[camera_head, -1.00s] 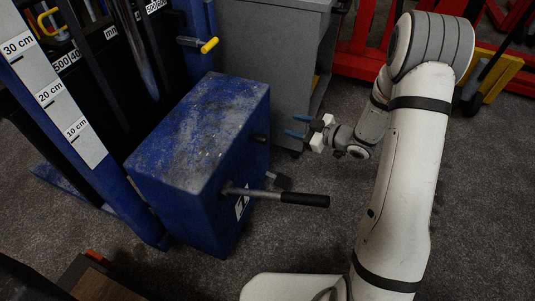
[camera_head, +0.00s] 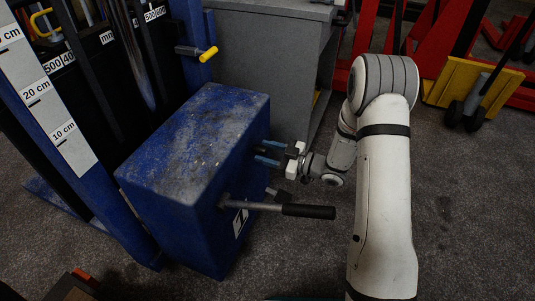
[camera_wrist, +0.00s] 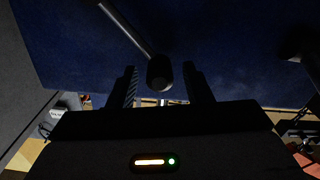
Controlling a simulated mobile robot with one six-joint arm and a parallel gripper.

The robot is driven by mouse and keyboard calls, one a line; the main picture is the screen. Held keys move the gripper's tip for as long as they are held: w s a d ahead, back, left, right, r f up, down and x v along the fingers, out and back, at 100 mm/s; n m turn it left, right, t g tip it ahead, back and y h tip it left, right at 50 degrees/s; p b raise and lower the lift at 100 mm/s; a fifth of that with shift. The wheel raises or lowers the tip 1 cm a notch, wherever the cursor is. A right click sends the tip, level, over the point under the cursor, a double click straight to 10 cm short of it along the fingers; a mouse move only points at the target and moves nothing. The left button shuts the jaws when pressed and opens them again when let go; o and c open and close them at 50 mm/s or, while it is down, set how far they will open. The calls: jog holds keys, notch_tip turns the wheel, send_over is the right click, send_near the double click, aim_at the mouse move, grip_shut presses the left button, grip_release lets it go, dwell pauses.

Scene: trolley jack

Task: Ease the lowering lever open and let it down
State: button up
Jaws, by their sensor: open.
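The blue jack housing (camera_head: 195,140) stands left of centre in the head view. My gripper (camera_head: 266,153) is open at its right side, with both fingertips close to that face. In the wrist view, the lowering lever (camera_wrist: 160,73) appears as a thin rod with a dark rounded knob. The knob appears between my two open fingers, with a gap on each side; I cannot tell how deep it sits. In the head view my fingers mostly hide the lever.
A longer handle with a black grip (camera_head: 308,211) sticks out from the housing below my gripper, with a dark pedal beside it. A grey cabinet (camera_head: 265,70) stands behind. A yellow-knobbed lever (camera_head: 207,54) is on the mast.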

jog(key=shift+c, duration=0.3)
grip_shut()
dwell(0.3)
